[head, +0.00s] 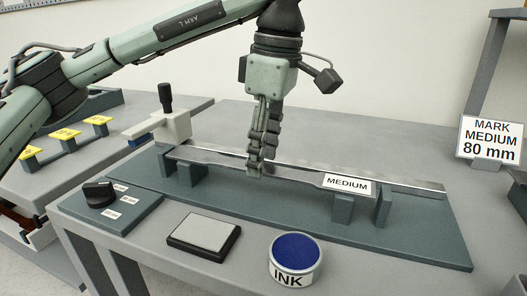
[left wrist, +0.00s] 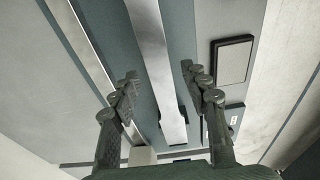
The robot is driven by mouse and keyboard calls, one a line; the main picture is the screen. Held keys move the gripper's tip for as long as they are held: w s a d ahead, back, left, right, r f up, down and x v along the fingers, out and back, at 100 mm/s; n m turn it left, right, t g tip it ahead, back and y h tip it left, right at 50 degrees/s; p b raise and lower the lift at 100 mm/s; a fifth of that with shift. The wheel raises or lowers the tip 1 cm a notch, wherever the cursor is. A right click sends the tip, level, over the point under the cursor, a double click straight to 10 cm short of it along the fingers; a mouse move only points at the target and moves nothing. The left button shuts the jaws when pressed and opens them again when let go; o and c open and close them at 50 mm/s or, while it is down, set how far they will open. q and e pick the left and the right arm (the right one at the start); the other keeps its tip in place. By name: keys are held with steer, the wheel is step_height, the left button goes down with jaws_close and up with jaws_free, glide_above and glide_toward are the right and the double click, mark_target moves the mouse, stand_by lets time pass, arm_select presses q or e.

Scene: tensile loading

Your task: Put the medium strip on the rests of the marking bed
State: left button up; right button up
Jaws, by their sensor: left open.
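The medium strip (head: 296,178), a long bright metal bar with a white "MEDIUM" label near its right end, lies lengthwise over the marking bed (head: 300,216). It appears to sit on the bed's left rest (head: 190,174) and right rest (head: 342,209); exact contact is hard to tell. My left gripper (head: 262,166) points down at the strip's middle part. In the left wrist view, its open fingers (left wrist: 160,76) stand apart on either side of the strip (left wrist: 153,48), with gaps visible. My right gripper is not in view.
A metal rail (head: 410,183) runs behind the strip. A pale block with a black handle (head: 168,112) stands at the bed's left end. An ink pot (head: 296,262), a pad (head: 204,236) and a knob box (head: 100,194) are in front. A sign reads "MARK MEDIUM 80 mm" (head: 491,139).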

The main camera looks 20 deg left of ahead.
mark_target(273, 170)
arm_select(q)
step_height(273, 170, up, 12)
steer(key=d+p, duration=0.1)
steer(key=p, duration=0.1)
steer(key=shift+d+f, duration=0.15)
steer(key=shift+d, duration=0.05)
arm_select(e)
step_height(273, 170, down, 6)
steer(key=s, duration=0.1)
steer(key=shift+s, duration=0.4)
arm_select(q)
steer(key=shift+d, duration=0.1)
